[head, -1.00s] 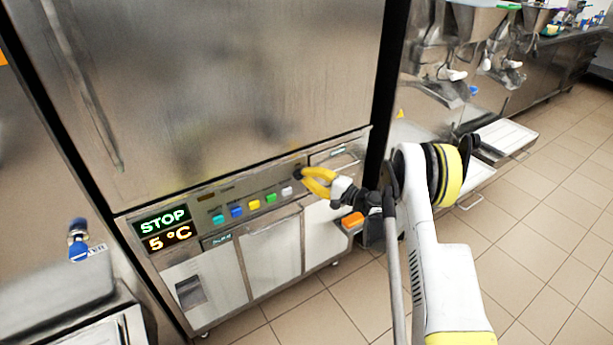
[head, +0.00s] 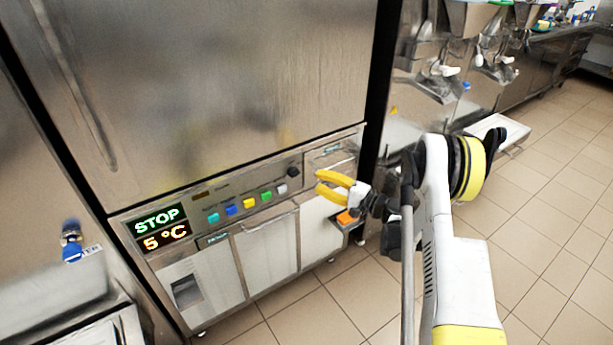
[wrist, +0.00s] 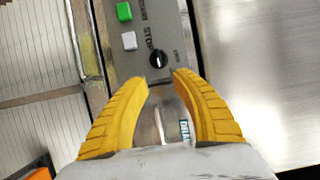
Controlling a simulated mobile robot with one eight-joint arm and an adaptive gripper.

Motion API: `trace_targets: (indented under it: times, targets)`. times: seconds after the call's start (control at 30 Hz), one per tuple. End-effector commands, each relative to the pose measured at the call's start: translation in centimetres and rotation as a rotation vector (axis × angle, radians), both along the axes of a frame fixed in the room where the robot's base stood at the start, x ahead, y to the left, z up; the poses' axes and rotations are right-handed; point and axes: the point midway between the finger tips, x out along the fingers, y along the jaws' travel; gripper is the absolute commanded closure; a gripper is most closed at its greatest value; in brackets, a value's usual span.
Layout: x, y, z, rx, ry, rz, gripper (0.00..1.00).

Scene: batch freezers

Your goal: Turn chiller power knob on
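The chiller power knob (head: 293,172) is a small black round knob at the right end of the chiller's control panel (head: 205,194). In the wrist view the knob (wrist: 158,58) shows a white pointer line, with lettering beside it that includes "STOP". The chiller display (head: 161,228) reads "STOP" and "5 °C". My gripper (head: 318,182) has yellow fingers, spread open and empty. It is just right of the knob and apart from it. In the wrist view my gripper (wrist: 160,76) has the knob just beyond the gap between its fingertips.
Several coloured buttons (head: 249,202) sit in a row left of the knob. A large steel door (head: 210,90) rises above the panel. Cabinet doors (head: 267,253) are below it. Open tiled floor (head: 545,230) lies to the right.

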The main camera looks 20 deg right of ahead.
Motion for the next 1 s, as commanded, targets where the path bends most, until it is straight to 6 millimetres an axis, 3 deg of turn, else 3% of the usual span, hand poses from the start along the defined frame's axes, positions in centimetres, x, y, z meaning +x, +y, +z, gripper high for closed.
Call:
trace_targets:
  times: [0.27, 0.77, 0.87, 1.0]
  targets:
    - [-2.8, -2.3, 0.0, 0.000, 0.000, 0.001, 0.68]
    - [-2.9, -2.4, 0.0, -0.001, 0.001, 0.002, 0.68]
    - [-2.8, -2.0, 0.7, -0.018, 0.009, 0.006, 0.68]
    - [-2.3, -0.2, 3.4, -0.110, 0.054, 0.024, 0.68]
